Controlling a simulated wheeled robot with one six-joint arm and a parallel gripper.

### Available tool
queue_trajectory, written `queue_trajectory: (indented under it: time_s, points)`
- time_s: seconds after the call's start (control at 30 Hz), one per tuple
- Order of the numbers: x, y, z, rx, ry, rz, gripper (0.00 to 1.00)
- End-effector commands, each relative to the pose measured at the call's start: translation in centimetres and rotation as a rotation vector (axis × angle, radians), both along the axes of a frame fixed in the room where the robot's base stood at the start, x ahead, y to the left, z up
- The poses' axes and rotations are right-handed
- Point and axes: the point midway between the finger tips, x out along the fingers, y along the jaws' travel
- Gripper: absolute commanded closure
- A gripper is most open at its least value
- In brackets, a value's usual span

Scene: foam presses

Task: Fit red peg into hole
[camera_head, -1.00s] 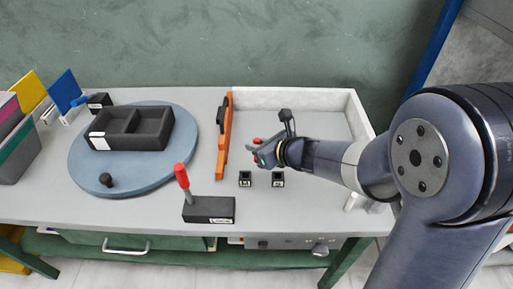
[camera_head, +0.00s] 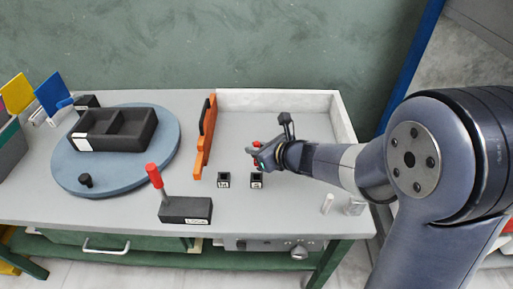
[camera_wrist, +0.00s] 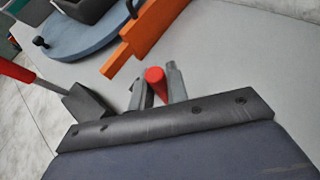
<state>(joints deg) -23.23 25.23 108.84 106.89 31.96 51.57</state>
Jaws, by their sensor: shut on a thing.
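The red peg (camera_wrist: 155,77) is between the two grey fingers of my gripper (camera_wrist: 156,86) in the wrist view, its round end showing. In the head view the peg (camera_head: 256,144) is a small red spot at my gripper (camera_head: 256,155), which is shut on it above the table. Two small black blocks with white-marked fronts, a left block (camera_head: 223,181) and a right block (camera_head: 256,181), stand just nearer the table's front edge than my gripper. Their tops look dark and recessed, but whether these are the holes I cannot tell. My gripper partly hides the peg.
An orange bar (camera_head: 206,140) with a black handle stands left of my gripper. A black base (camera_head: 186,210) with a red-tipped lever (camera_head: 154,176) is at the front. A blue disc (camera_head: 65,170) bears a black tray (camera_head: 150,139). A white-walled area (camera_head: 277,99) lies behind.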

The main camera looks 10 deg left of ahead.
Motion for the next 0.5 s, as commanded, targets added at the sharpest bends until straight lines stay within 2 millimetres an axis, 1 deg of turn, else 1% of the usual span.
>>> queue_trajectory:
  time_s: [0.03, 0.3, 0.5]
  points:
    - [0.0, 0.0, -0.9, 0.0, 0.0, 0.0, 1.0]
    - [0.0, 0.0, -3.5, 0.0, 0.0, 0.0, 1.0]
    - [0.0, 0.0, -4.7, 0.0, 0.0, 0.0, 1.0]
